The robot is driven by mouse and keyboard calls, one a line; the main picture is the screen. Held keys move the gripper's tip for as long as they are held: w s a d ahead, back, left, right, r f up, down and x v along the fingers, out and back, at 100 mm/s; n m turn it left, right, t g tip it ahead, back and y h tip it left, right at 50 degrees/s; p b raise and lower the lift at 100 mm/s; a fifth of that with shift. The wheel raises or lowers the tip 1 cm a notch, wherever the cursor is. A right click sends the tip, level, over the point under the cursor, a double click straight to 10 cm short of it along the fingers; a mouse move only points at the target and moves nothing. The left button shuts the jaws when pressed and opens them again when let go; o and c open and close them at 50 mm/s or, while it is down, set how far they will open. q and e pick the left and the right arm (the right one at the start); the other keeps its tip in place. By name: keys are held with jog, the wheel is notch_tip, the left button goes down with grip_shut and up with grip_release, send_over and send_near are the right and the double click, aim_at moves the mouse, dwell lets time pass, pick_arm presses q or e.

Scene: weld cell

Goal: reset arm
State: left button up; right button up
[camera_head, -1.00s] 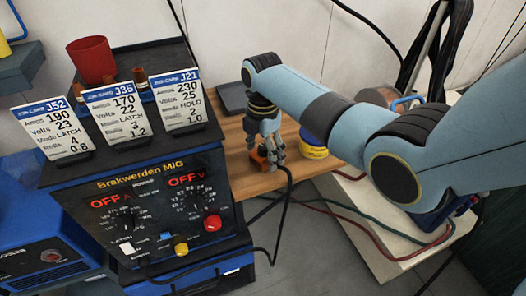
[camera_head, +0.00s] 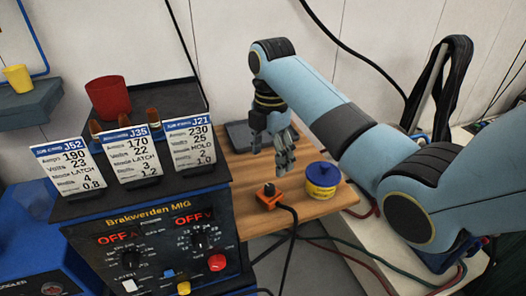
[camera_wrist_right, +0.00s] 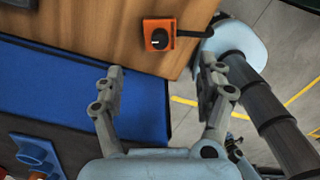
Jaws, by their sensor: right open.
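My right arm comes in from the right in the head view, and its gripper (camera_head: 272,152) hangs over the wooden table, pointing down. The gripper is open and empty. In the right wrist view its two fingers (camera_wrist_right: 162,85) stand wide apart with nothing between them. An orange box with a black switch and cable (camera_head: 269,196) sits on the table below the gripper, apart from it. It also shows in the right wrist view (camera_wrist_right: 158,36), beyond the fingertips. My left gripper is not in view.
A blue-and-yellow tub (camera_head: 321,181) stands right of the orange box. Cables hang below the table.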

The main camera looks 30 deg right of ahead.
jog(key=s+a+f+m+t, duration=0.1)
jog(key=s+f+m, duration=0.2)
jog(key=s+m, duration=0.7)
jog(key=s+a+r+m+t, duration=0.1)
jog(key=s+r+m, duration=0.25)
jog(key=s, duration=0.45)
jog(key=s+a+r+m+t, duration=0.1)
jog(key=s+r+m, duration=0.1)
jog(key=s+m, duration=0.45)
jog(key=s+d+f+b, duration=0.1)
jog(key=s+f+b, duration=0.1)
jog(key=f, duration=1.2)
jog(key=s+d+f+b, duration=0.1)
jog(key=f+b, duration=0.1)
jog(key=f, duration=1.2)
jog(key=s+d+f+g+b, duration=0.1)
jog(key=s+f+g+b, duration=0.1)
jog(key=s+f, duration=1.7)
notch_tip(320, 180, down, 3)
jog(key=shift+d+r+n+h+b, duration=0.2)
jog(key=shift+d+n+h+b, duration=0.15)
jog(key=shift+b, duration=0.4)
jog(key=shift+s, duration=0.1)
